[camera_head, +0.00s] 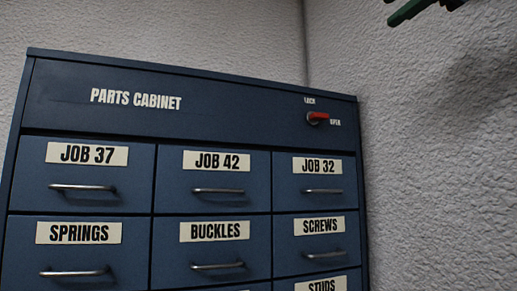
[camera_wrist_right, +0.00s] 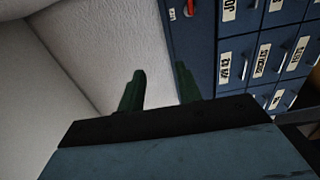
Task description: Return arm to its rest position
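My right gripper (camera_wrist_right: 160,88) shows in the wrist view as two dark green fingers set apart, with nothing seen between them. In the head view a green finger part of it (camera_head: 418,10) shows at the top right corner, in the air in front of the pale wall and apart from the cabinet. The blue parts cabinet (camera_head: 235,104) stands to the left of it, with a red knob (camera_head: 318,118) whose handle lies roughly level, towards the OPEN label. My left gripper is not in view.
Labelled drawers, such as JOB 42 (camera_head: 215,190) and BUCKLES (camera_head: 215,252), appear shut, with metal bar handles sticking out. Rough pale walls (camera_head: 430,170) meet in a corner behind the cabinet. A brown-orange object (camera_wrist_right: 309,101) shows at the wrist view's right edge. The space right of the cabinet looks free.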

